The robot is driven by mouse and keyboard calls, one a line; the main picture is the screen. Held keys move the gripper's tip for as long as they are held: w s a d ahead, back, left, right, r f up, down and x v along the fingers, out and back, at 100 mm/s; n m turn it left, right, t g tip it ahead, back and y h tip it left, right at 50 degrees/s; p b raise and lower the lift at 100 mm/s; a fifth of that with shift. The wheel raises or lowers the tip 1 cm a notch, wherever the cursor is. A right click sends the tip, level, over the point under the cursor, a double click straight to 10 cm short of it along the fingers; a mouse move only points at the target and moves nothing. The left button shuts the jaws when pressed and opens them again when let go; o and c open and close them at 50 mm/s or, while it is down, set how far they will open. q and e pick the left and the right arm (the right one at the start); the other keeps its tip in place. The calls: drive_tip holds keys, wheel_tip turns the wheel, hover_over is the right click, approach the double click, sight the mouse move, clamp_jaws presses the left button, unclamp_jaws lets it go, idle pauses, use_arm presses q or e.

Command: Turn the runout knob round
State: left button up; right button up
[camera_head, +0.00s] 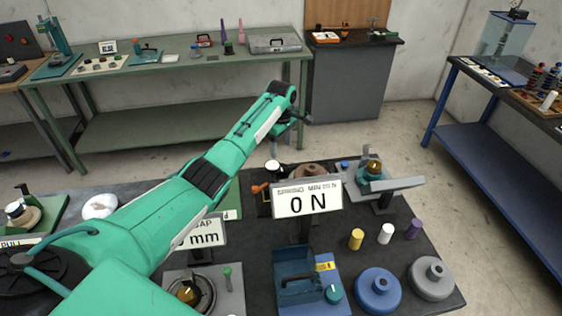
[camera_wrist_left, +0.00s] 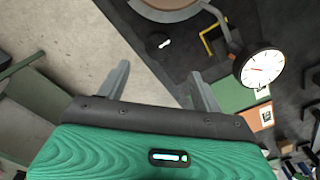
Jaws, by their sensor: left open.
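A black knob (camera_wrist_left: 160,45) with a white mark sits on the dark bench near its edge in the left wrist view; I take it for the runout knob. In the head view I cannot make it out. My left gripper (camera_wrist_left: 158,70) is open, its two fingers apart, and the knob shows beyond and between the fingertips. No contact shows. In the head view the left gripper (camera_head: 296,118) hangs over the far side of the bench. A white dial gauge (camera_wrist_left: 260,67) stands right of the knob, beside a brown disc (camera_wrist_left: 170,6). My right gripper is not in view.
A "0 N" sign (camera_head: 307,199) stands mid-bench. Blue (camera_head: 378,290) and grey (camera_head: 432,278) weights, small coloured cylinders and a blue box (camera_head: 290,268) fill the near right. A metal fixture (camera_head: 383,185) stands at the far right. Floor lies beyond the bench edge.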

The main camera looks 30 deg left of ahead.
use_arm(q)
wheel_tip(320, 180, down, 10)
drive_tip(key=shift+w+r+p, duration=0.1)
drive_tip(key=shift+w+p, duration=0.05)
drive_tip(key=shift+p, duration=0.2)
drive_tip(key=c, duration=1)
